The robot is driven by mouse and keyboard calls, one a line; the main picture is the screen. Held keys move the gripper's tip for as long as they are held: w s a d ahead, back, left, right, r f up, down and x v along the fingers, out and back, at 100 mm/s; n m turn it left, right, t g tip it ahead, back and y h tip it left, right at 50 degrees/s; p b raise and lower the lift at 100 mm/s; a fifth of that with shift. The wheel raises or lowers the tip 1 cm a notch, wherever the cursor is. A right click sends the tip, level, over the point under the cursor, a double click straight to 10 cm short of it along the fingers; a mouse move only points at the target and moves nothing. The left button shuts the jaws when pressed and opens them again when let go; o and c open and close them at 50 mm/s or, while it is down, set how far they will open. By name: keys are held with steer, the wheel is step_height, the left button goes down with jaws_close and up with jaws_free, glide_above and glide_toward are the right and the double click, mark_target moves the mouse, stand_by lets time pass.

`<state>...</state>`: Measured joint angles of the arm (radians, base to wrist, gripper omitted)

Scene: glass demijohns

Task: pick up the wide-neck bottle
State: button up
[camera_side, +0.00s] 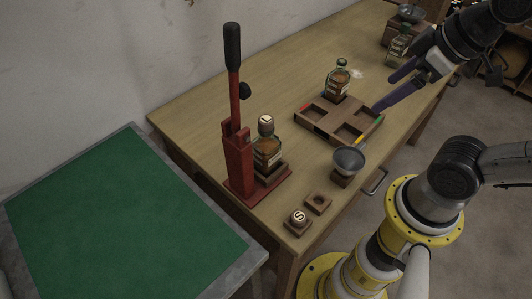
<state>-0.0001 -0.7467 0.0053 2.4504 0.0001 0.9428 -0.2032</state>
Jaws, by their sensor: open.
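Three glass bottles with brown contents stand on the wooden table. One bottle (266,156) is at the red press, with a round stopper marked L at its top. A second bottle (338,82) stands upright at the back part of the divided wooden tray (313,127). A third bottle (398,48) stands farther back, near my arm. At this size I cannot tell which one has the wide neck. My gripper (383,94) has purple fingers spread apart with nothing between them. It is right of the second bottle, apart from it, near the tray's right corner.
The red lever press (237,160) stands tall at the table's left. A funnel (348,161) sits on a block before the tray. A stopper marked S (298,216) and a small block (318,203) are near the front edge. A green-topped table (115,225) is at left.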

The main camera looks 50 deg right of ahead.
steer(key=w+r+n, duration=0.3)
steer(key=w, duration=0.1)
steer(key=n+g, duration=0.5)
steer(key=n, duration=0.4)
glide_above(264, 119)
steer(key=f, duration=0.4)
steer(key=d+f, duration=0.1)
steer(key=shift+w+f, duration=0.15)
steer(key=shift+f, duration=0.25)
steer(key=shift+n+g, duration=0.3)
steer(key=f, duration=0.6)
steer(key=a+f, duration=0.1)
steer(key=f, duration=0.2)
steer(key=shift+f, duration=0.25)
steer(key=shift+s+d+f, duration=0.1)
steer(key=shift+s+f, duration=0.1)
steer(key=shift+f, duration=1.2)
steer(key=shift+s+f, duration=0.15)
steer(key=shift+f, duration=1.25)
steer(key=shift+c, duration=0.3)
steer(key=shift+r, duration=0.1)
jaws_close()
